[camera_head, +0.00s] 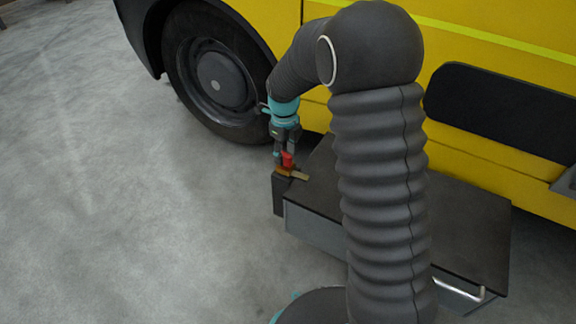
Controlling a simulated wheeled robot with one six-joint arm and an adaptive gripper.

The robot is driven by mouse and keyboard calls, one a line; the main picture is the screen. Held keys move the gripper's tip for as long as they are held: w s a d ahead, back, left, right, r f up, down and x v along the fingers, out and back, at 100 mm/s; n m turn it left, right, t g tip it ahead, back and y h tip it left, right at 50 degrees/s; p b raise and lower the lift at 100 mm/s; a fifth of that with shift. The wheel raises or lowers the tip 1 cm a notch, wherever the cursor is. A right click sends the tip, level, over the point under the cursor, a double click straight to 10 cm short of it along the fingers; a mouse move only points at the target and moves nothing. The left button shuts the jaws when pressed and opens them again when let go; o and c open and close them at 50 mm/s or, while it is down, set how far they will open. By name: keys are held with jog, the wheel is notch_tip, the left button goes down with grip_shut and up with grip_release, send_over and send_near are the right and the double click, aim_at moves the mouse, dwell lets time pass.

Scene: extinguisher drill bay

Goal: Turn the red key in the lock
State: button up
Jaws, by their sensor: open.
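The red key (287,159) stands upright at the left end of a low dark bench. Below it is a small brown and tan piece (297,174), which looks like the lock, on a dark block (281,194). My gripper (284,156) points down at the key, with its fingers around or just beside it. The jaws are open. The gap between the fingers and the key is too small to make out. The keyhole is hidden.
The dark-topped bench (472,213) has a light metal handle (460,290) at its front right. A yellow vehicle (480,40) with a large black wheel (215,80) stands close behind. The concrete floor (120,210) on the left is clear. My arm hides the middle of the bench.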

notch_tip(320, 180, up, 10)
dwell(0.4)
jog(key=s+d+r+n+t+p, duration=0.1)
jog(key=s+d+r+n, duration=0.3)
jog(key=s+n, duration=0.5)
jog(key=s+d+r+n+t+p, duration=0.1)
jog(key=s+d+r+n+t, duration=0.1)
jog(key=s+r+n, duration=0.3)
jog(key=s+d+r+n+t+p, duration=0.1)
jog(key=s+d+r+n, duration=0.3)
jog(key=s+n, duration=0.8)
jog(key=shift+s+d+r+n+t, duration=0.35)
jog(key=shift+s+d+t, duration=0.5)
jog(key=shift+s, duration=0.75)
